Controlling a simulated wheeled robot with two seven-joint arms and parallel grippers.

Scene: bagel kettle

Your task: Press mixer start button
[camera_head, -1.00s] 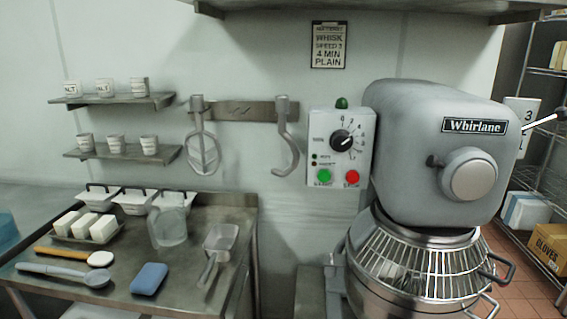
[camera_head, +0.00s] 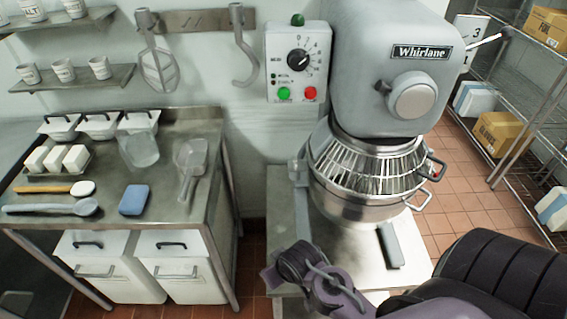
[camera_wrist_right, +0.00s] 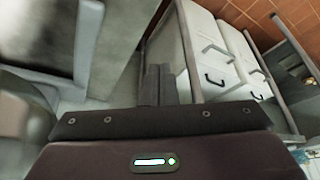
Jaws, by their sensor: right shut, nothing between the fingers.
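The green start button (camera_head: 284,93) is at the lower left of the white control box (camera_head: 297,40) on the wall beside the mixer (camera_head: 385,60). The red stop button (camera_head: 310,93) sits just right of it, and a black dial (camera_head: 298,60) is above. In the right wrist view my right gripper (camera_wrist_right: 155,78) has its fingers together with nothing between them. In the head view my right arm enters from the lower right, its wrist end low in front of the mixer, well below the buttons and apart from them. The start button does not show in the right wrist view. My left gripper is out of view.
A steel worktable (camera_head: 200,215) with utensils and a blue sponge (camera_head: 133,199) is at left. A beater and a hook hang left of the box. Wire shelving (camera_head: 515,110) stands right.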

